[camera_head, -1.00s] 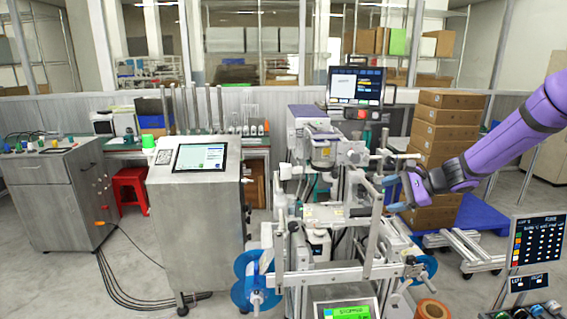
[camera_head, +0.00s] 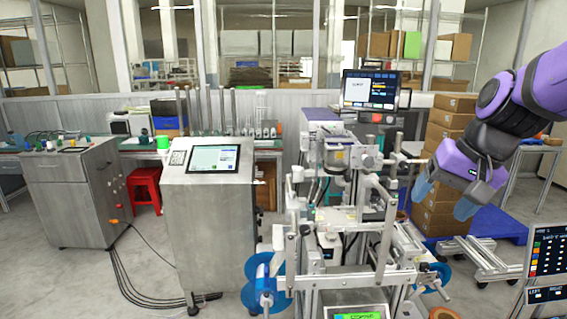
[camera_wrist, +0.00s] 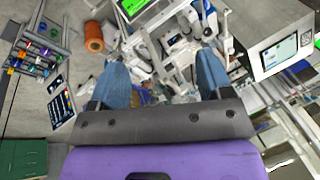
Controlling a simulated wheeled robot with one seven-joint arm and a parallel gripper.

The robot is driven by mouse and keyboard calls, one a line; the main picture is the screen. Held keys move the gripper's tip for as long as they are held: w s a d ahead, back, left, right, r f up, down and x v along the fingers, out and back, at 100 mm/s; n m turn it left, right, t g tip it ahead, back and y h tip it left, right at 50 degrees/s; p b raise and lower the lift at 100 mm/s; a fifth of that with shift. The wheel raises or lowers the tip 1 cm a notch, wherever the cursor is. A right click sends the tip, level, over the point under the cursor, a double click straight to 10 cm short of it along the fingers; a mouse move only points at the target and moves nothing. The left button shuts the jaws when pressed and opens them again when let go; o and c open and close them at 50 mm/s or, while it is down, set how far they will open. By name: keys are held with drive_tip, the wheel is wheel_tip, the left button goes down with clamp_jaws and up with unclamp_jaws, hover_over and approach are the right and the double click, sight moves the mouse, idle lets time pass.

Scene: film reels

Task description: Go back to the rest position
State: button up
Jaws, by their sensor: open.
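My purple arm enters the head view from the right. My gripper (camera_head: 444,198) hangs at its end, to the right of the labelling machine's frame and in front of the stacked cardboard boxes. Its two blue fingers point down and stand apart, with nothing between them. In the wrist view my gripper (camera_wrist: 162,82) also shows two blue fingers spread wide and empty. The labelling machine (camera_head: 340,155) stands in the middle, with blue film reels (camera_head: 262,284) low on its left and right sides. The machine also shows beyond the fingers in the wrist view.
A steel cabinet with a screen (camera_head: 213,159) stands left of the machine. Cardboard boxes (camera_head: 446,138) stand on a blue pallet (camera_head: 497,222) at the right. A dark display panel (camera_head: 546,262) is at the lower right. An orange roll (camera_wrist: 95,36) shows in the wrist view. Cables cross the floor.

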drive_tip(key=s+d+r+n+t+h, duration=0.1)
drive_tip(key=s+d+n, duration=0.1)
drive_tip(key=s, duration=0.4)
drive_tip(key=s+d+r+n+t+h, duration=0.1)
drive_tip(key=s+r, duration=0.1)
drive_tip(key=s, duration=0.5)
drive_tip(key=shift+s+d+n+h, duration=0.2)
drive_tip(key=shift+d+n+h, duration=0.15)
drive_tip(key=shift+n+h, duration=0.05)
